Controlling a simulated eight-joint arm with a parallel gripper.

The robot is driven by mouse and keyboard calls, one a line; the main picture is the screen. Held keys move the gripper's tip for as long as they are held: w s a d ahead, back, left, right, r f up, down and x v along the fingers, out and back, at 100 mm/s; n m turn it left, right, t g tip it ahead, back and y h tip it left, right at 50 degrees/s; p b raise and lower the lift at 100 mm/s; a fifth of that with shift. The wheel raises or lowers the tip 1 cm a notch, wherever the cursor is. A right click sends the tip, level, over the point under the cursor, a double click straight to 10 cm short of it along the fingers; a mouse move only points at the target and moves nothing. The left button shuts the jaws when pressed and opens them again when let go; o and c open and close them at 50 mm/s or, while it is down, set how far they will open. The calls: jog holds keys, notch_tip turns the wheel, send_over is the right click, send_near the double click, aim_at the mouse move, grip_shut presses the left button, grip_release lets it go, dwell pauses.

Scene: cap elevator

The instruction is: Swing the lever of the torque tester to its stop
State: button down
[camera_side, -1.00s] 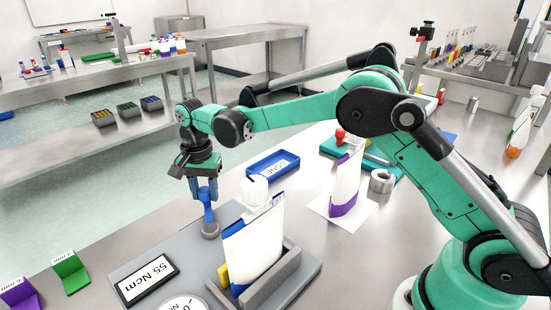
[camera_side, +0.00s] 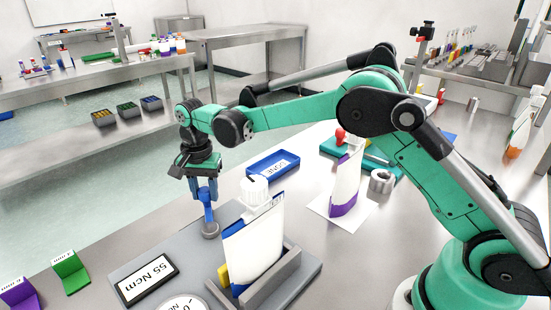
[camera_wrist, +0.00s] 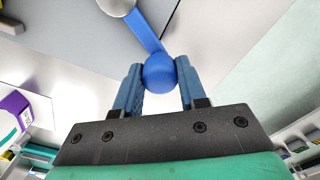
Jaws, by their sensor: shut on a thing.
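The torque tester's lever (camera_side: 208,212) is blue with a rounded knob and rises from a grey pivot (camera_side: 210,230) on the tester's grey base plate (camera_side: 177,243). My gripper (camera_side: 203,187) points down and is shut on the lever's knob. In the wrist view the round blue knob (camera_wrist: 160,73) sits between the two blue fingers of my gripper (camera_wrist: 158,85), and the lever's arm runs up to the pivot at the top edge.
A blue "DONE" tray (camera_side: 272,163) lies behind the tester. A white and purple bottle (camera_side: 345,185) stands on a white sheet to the right, near a metal ring (camera_side: 381,181). Green (camera_side: 70,272) and purple (camera_side: 20,293) card stands are at front left.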

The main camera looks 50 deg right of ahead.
jog(key=shift+s+d+m, duration=0.4)
jog(key=shift+d+m, duration=0.15)
jog(key=shift+m, duration=0.65)
jog(key=m, duration=0.1)
jog(key=s+d+m, duration=0.1)
jog(key=m, duration=0.1)
jog(key=shift+s+d, duration=0.15)
jog(key=shift+s, duration=0.15)
jog(key=s+m, duration=0.1)
jog(key=m, duration=0.2)
jog(key=shift+s+d+m, duration=0.35)
jog(key=shift+s+m, duration=0.75)
jog(key=shift+m, duration=0.6)
jog(key=shift+s, duration=0.1)
jog(key=shift+c, duration=2.4)
grip_release()
jog(key=shift+r, duration=2.85)
